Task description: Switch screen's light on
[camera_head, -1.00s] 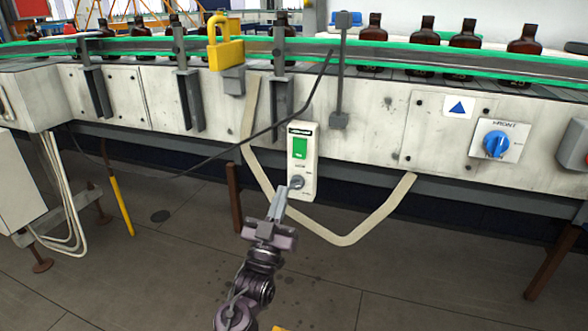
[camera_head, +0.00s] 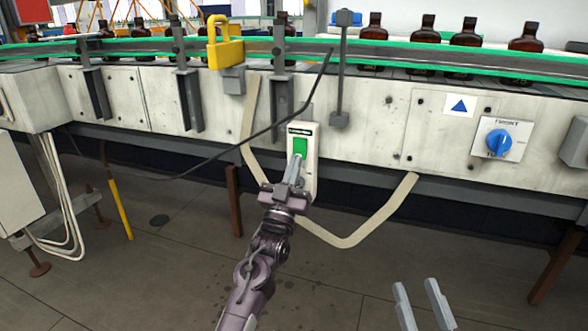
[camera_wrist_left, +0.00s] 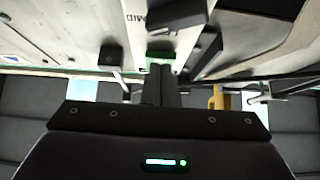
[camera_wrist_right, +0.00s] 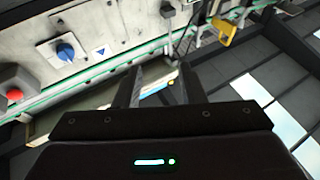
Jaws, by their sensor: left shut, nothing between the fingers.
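The lower front of the box is largely hidden behind this gripper. In the left wrist view the closed fingers (camera_wrist_left: 160,72) point at a green patch on a pale panel. My right gripper (camera_head: 415,284) is open and empty at the lower right, apart from the conveyor; its spread fingers also show in the right wrist view (camera_wrist_right: 158,75).
Amber bottles (camera_head: 465,33) stand along the green-railed conveyor. A yellow padlock (camera_head: 226,52) and a dark cable (camera_head: 215,172) are left of the box. A blue dial (camera_head: 498,140) is on the right. A beige strip (camera_head: 375,222) loops below. The floor in front is open.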

